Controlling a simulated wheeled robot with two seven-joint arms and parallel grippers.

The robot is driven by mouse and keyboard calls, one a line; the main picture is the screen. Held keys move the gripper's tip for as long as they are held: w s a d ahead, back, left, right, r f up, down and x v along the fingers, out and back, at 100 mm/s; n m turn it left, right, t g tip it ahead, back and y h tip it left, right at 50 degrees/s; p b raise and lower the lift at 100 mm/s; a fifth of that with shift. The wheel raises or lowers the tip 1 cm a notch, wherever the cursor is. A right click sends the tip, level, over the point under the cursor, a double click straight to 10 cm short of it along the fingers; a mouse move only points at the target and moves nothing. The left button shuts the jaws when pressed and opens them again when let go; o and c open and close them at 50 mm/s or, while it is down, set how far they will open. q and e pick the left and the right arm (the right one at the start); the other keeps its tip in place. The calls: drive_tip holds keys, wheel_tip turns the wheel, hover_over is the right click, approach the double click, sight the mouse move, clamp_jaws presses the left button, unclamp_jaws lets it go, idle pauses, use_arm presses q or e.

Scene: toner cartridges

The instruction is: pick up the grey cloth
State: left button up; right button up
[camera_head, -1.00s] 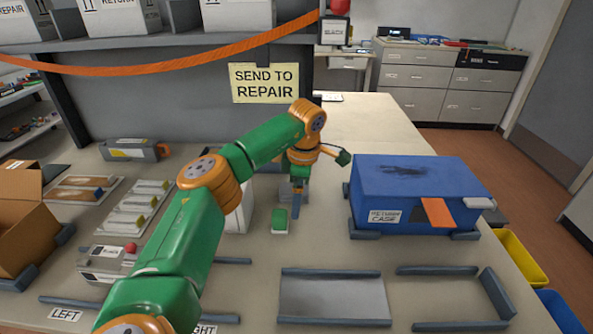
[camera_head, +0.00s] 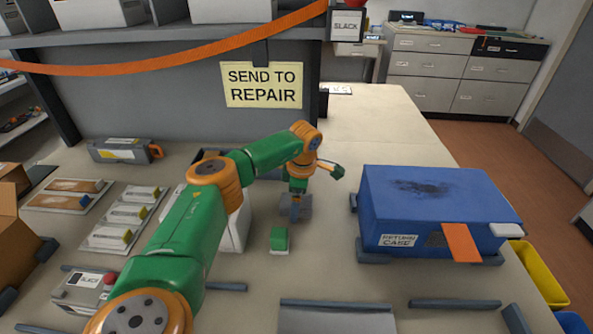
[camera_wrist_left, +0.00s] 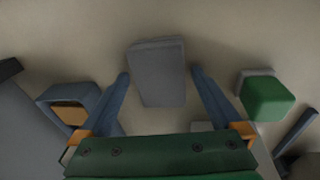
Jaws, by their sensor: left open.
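The grey cloth (camera_wrist_left: 158,75) looks like a flat, folded rectangular pad on the bench. In the wrist view it lies between the two blue fingers of my left gripper (camera_wrist_left: 160,74), which are open and stand apart on either side of it. In the head view my left gripper (camera_head: 296,208) reaches down at the cloth (camera_head: 306,205), partly covering it. I cannot tell the exact height of the fingertips over the bench. My right gripper is not in view.
A green block with a white part (camera_head: 279,239) lies close in front of the cloth; it also shows right in the wrist view (camera_wrist_left: 267,98). A blue return case (camera_head: 435,205) stands to the right. A white box (camera_head: 235,228) is partly hidden behind my left arm.

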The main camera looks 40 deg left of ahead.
use_arm(q)
drive_tip(key=shift+s+d+r, duration=0.1)
drive_tip(key=shift+r, duration=0.05)
drive_tip(key=c, duration=1.1)
drive_tip(key=shift+c, duration=0.4)
drive_tip(key=shift+r, duration=0.2)
wheel_tip(320, 180, up, 3)
drive_tip(key=shift+f, duration=0.1)
drive_tip(key=s+d+r, duration=0.1)
drive_tip(key=r, duration=0.1)
drive_tip(key=s+d+r+b, duration=0.1)
drive_tip(key=r, duration=0.1)
drive_tip(key=s+d+r, duration=0.1)
drive_tip(key=shift+s+d+r+b, duration=0.3)
drive_tip(key=shift+s+r, duration=0.05)
drive_tip(key=shift+r, duration=0.05)
drive_tip(key=s+d+r, duration=0.1)
drive_tip(key=s+d, duration=0.1)
drive_tip(key=s+d+r, duration=0.1)
drive_tip(key=s+d, duration=0.1)
drive_tip(key=s+d+r+p, duration=0.1)
drive_tip(key=s+d+r, duration=0.1)
drive_tip(key=shift+s, duration=0.15)
